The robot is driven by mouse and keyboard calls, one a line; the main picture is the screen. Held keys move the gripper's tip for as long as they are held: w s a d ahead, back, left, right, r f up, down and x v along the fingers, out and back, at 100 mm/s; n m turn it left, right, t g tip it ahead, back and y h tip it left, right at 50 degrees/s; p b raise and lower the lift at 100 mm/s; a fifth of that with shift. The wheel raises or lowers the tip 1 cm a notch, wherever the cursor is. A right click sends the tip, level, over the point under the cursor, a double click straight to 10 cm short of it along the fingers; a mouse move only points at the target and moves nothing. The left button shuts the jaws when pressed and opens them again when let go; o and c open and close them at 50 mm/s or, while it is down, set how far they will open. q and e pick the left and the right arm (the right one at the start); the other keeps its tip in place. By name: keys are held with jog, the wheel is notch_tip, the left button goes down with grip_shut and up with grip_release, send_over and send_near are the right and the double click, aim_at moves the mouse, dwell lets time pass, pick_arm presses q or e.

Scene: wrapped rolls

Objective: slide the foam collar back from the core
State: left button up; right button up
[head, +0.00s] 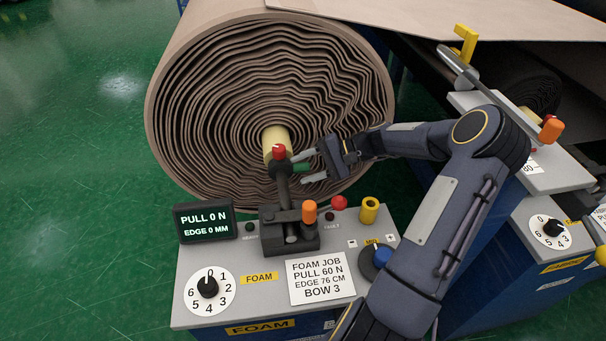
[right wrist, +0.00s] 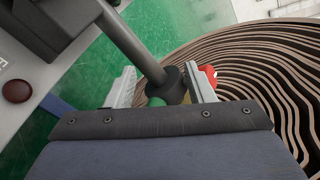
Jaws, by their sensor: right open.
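A dark lever with a red knob (head: 279,152) stands on the FOAM console (head: 245,258), in front of the roll's pale yellow core (head: 275,137). A dark collar (head: 281,169) sits around the lever below the knob; I take it for the foam collar. In the right wrist view the collar (right wrist: 172,84) shows between my finger lines, with a green piece beside it. My right gripper (head: 301,168) is open, just right of the collar, fingers pointing left toward it. I cannot tell whether they touch it. My left gripper is not in view.
The large wrapped roll (head: 205,125) stands close behind the lever. The console carries a display (head: 205,221) reading pull 0 N and edge 0 mm, a numbered dial (head: 209,289), an orange-capped handle (head: 309,211) and a job card (head: 320,279). Green floor lies open at left.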

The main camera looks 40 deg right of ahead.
aim_at(305, 168)
jog(key=d+f+m+t, duration=0.4)
jog(key=d, duration=0.5)
jog(key=x, duration=0.7)
jog(key=shift+a+f, duration=0.25)
jog(key=shift+a, duration=0.1)
jog(key=shift+n, duration=0.3)
grip_shut()
